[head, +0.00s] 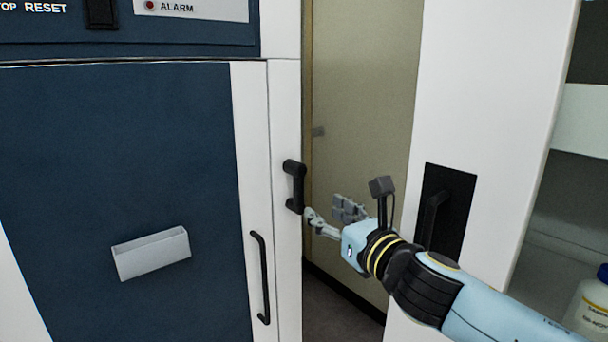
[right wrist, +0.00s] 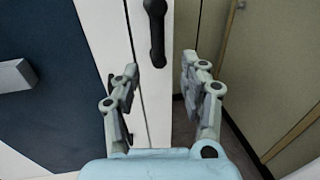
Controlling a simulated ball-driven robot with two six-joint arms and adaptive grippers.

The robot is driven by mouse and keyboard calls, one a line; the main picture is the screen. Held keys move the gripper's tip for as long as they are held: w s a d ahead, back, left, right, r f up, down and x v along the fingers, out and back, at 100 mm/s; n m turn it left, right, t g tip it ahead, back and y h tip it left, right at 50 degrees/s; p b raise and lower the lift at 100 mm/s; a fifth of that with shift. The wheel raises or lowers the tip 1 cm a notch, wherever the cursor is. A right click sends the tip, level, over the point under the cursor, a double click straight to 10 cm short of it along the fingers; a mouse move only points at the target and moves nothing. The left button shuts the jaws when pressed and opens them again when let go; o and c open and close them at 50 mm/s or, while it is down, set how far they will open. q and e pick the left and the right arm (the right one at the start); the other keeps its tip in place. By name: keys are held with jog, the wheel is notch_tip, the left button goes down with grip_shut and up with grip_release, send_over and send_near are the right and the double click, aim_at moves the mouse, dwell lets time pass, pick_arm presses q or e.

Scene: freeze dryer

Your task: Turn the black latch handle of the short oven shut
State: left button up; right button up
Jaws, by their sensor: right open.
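The black latch handle (head: 294,186) is on the white right edge of the blue-fronted oven (head: 140,190), hanging roughly vertical with its pivot at the top. In the right wrist view the latch handle (right wrist: 156,35) is ahead, beyond the fingertips and between their lines. My right gripper (head: 328,216) is open and empty, just right of and slightly below the handle's lower end in the head view. In the right wrist view the gripper (right wrist: 160,85) has its two fingers apart. I cannot tell if it touches the handle. My left gripper is not in view.
A black pull handle (head: 264,280) sits on the oven door below the latch. A pale box-like holder (head: 151,254) is on the blue panel. A white cabinet (head: 480,90) with a recessed black handle (head: 432,215) stands right of my gripper. A narrow gap lies between oven and cabinet.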

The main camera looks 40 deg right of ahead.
aim_at(301, 191)
jog(key=w, duration=0.3)
jog(key=w+p, duration=0.1)
jog(key=w, duration=0.2)
jog(key=w+r+p, duration=0.1)
jog(key=w, duration=0.2)
jog(key=shift+w+d, duration=0.4)
jog(key=shift+w+f, duration=0.1)
jog(key=shift+w, duration=0.2)
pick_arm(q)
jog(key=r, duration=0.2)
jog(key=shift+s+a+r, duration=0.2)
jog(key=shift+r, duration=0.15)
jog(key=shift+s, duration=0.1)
pick_arm(e)
jog(key=shift+c, duration=0.5)
grip_shut()
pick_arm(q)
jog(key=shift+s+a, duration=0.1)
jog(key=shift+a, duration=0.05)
